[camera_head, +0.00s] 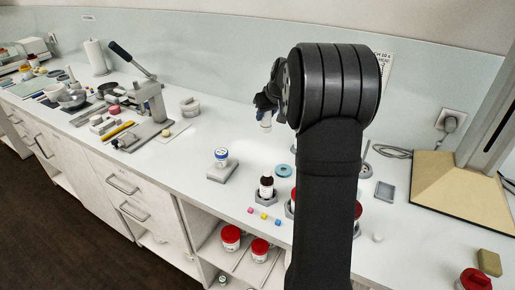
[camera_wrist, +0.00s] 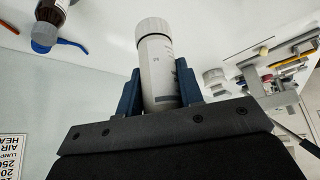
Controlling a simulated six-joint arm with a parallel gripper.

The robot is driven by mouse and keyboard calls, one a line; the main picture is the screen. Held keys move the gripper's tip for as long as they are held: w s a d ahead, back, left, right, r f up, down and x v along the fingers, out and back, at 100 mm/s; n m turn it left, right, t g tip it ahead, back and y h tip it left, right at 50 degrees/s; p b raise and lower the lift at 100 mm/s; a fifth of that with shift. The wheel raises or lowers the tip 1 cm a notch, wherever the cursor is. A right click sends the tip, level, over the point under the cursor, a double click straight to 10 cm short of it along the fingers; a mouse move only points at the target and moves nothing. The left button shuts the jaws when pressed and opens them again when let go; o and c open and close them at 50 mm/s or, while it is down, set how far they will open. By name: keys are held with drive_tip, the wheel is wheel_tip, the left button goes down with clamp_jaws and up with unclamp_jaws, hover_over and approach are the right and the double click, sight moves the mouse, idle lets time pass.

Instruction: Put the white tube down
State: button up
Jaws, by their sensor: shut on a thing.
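The white tube (camera_wrist: 160,78) has a ribbed white cap and printed dark marks. My gripper (camera_wrist: 160,70) is shut on it, with a blue finger on each side of its body. Part of my gripper is hidden behind my arm in the head view.
A blue-capped white jar (camera_head: 221,154) stands on a grey block. A lever press (camera_head: 150,100) stands left. My arm hides some counter.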

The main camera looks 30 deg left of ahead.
drive_tip(key=w+d+m, duration=0.1)
drive_tip(key=w+d, duration=0.2)
drive_tip(key=d, duration=0.3)
drive_tip(key=shift+t, duration=0.3)
drive_tip(key=shift+s+a+f, duration=0.2)
drive_tip(key=shift+a+f, duration=5.1)
drive_tip(key=shift+f, duration=0.2)
drive_tip(key=o, duration=1)
drive_tip(key=shift+f, duration=0.15)
drive_tip(key=shift+c, duration=0.2)
drive_tip(key=shift+d+r, duration=0.1)
drive_tip(key=shift+r, duration=0.25)
drive_tip(key=v, duration=1.1)
drive_tip(key=shift+s+r, duration=0.15)
drive_tip(key=shift+r, duration=0.2)
